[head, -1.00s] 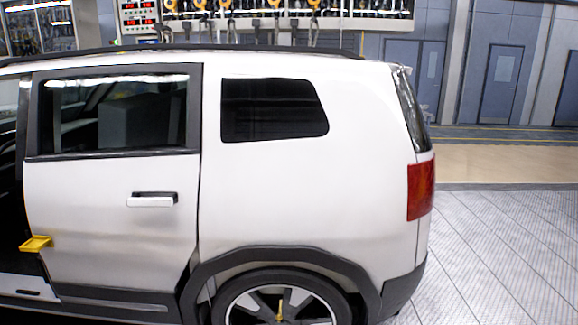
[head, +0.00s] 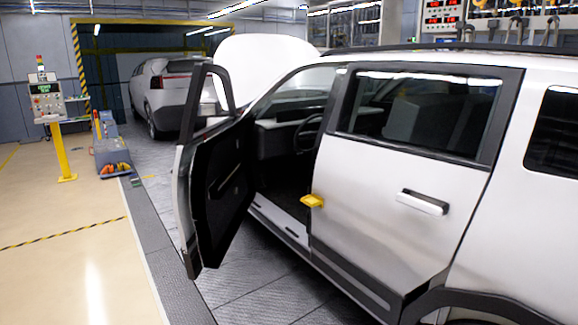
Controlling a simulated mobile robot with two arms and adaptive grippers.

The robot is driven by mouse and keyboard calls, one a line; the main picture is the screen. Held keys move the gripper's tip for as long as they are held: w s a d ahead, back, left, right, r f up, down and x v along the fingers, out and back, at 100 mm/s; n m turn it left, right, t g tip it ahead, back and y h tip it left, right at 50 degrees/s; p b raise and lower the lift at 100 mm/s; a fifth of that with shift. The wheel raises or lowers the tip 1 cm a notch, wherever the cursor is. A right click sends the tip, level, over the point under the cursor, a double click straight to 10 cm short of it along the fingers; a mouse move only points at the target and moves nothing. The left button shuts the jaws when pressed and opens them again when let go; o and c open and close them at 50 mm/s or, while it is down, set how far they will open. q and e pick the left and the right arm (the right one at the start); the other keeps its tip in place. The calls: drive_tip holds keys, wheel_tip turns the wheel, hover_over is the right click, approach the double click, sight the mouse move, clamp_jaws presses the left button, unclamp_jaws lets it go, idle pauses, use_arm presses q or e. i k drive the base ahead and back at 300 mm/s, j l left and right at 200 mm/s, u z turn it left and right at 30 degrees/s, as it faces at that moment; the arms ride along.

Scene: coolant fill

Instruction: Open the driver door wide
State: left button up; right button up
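The driver door (head: 213,170) of the white car stands swung out from the body at the front, with its dark inner panel and window frame showing. The door opening behind it shows the steering wheel (head: 307,132) and dark cabin. The rear door (head: 395,200) is closed, with a light handle (head: 423,202). A yellow piece (head: 312,201) sits at the rear door's front edge, beside the opening. Neither of my grippers is in view.
The car's hood (head: 268,72) is raised. Another white car (head: 165,92) stands farther back. A yellow-posted control panel (head: 48,105) and a blue cart (head: 112,150) stand at the left. The floor (head: 70,265) at the left front is clear.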

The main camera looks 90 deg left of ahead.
sight(208, 214)
drive_tip(key=u, duration=2.05)
